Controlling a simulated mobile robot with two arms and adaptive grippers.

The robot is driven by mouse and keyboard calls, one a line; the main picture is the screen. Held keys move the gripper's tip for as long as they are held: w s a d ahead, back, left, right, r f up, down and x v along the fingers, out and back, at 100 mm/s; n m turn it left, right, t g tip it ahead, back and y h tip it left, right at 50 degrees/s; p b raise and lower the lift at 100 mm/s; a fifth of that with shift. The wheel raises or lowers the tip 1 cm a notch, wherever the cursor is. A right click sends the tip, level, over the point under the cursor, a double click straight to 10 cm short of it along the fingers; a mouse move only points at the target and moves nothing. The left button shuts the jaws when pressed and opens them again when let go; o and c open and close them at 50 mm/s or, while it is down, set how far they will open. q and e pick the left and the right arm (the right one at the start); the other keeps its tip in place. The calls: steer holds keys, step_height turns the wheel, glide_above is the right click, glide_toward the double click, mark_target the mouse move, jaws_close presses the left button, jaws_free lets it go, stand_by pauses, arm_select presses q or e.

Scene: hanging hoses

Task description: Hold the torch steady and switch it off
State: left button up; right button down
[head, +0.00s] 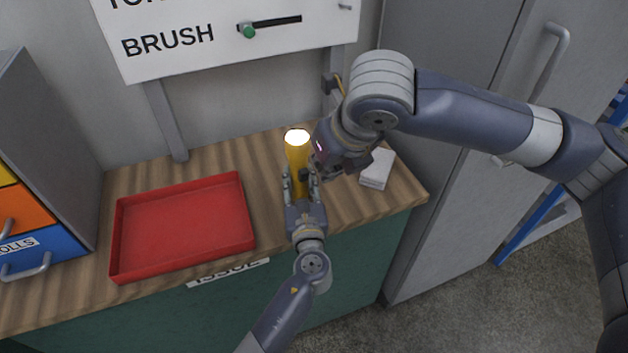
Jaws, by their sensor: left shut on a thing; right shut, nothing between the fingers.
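The yellow torch (297,153) stands upright at the counter's back, right of the red tray. Its top end glows bright white, so it is lit. My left gripper (301,181) is shut on the torch's lower body from the front. My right gripper (318,170) is shut and empty, close against the torch's right side. Its fingertips are partly hidden, and I cannot tell whether they touch the torch. A small dark part, perhaps the switch, shows low on the torch between the grippers.
The empty red tray (185,225) lies on the wooden counter (215,160). A white block (377,168) lies right of my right gripper. A drawer unit (30,215) stands at the left, a grey cabinet (450,180) at the right. A sign board (200,62) hangs behind.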

mark_target(304, 175)
steer(key=x, duration=1)
stand_by(0.3)
steer(key=shift+w+a+r+g, duration=0.1)
steer(key=shift+w+a+g, duration=0.05)
steer(key=shift+w+g, duration=0.2)
steer(key=shift+w+a+r+g+h, duration=0.25)
steer(key=shift+w+r+g+h, duration=0.25)
steer(key=shift+g, duration=0.55)
arm_select(q)
steer(key=shift+d, duration=0.1)
arm_select(e)
steer(key=shift+r, duration=0.1)
